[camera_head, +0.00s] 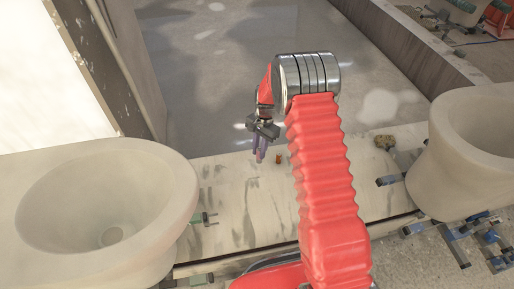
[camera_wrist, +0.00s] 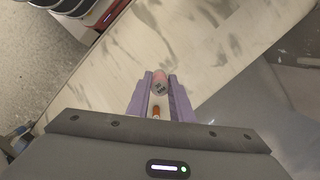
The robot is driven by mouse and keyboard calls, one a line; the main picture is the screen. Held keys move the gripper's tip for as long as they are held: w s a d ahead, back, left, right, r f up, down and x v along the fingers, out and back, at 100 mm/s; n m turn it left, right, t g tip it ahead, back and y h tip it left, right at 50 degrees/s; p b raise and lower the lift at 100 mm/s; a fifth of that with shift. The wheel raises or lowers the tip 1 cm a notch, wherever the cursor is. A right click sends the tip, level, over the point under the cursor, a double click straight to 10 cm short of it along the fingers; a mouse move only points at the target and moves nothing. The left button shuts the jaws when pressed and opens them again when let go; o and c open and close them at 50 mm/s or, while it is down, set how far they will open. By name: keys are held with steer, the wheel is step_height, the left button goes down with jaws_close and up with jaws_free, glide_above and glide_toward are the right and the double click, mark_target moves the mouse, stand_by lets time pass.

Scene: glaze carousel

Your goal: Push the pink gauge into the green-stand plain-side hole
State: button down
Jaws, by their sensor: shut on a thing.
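My gripper (camera_head: 261,156) hangs fingers down over the pale board between the two basins. Its purple fingers (camera_wrist: 158,95) are shut on a small pink cylinder, the pink gauge (camera_wrist: 161,77), near the fingertips. The gauge has a grey end with dark marks facing the wrist camera. In the head view the fingers hide most or all of it. I cannot make out a green stand or a plain-side hole in either view.
A small orange-brown piece (camera_head: 278,158) stands on the board (camera_head: 240,190) just right of my fingers; a similar orange piece (camera_wrist: 156,112) shows between the fingers. A mottled block (camera_head: 385,142) lies farther right. Large basins stand left (camera_head: 150,215) and right (camera_head: 470,150).

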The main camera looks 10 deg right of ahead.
steer(key=s+r+n+h, duration=0.1)
steer(key=s+r+n, duration=0.4)
steer(key=s+n, duration=0.5)
steer(key=shift+s+d+r+g, duration=0.15)
steer(key=shift+s+r+g, duration=0.15)
steer(key=shift+r, duration=0.1)
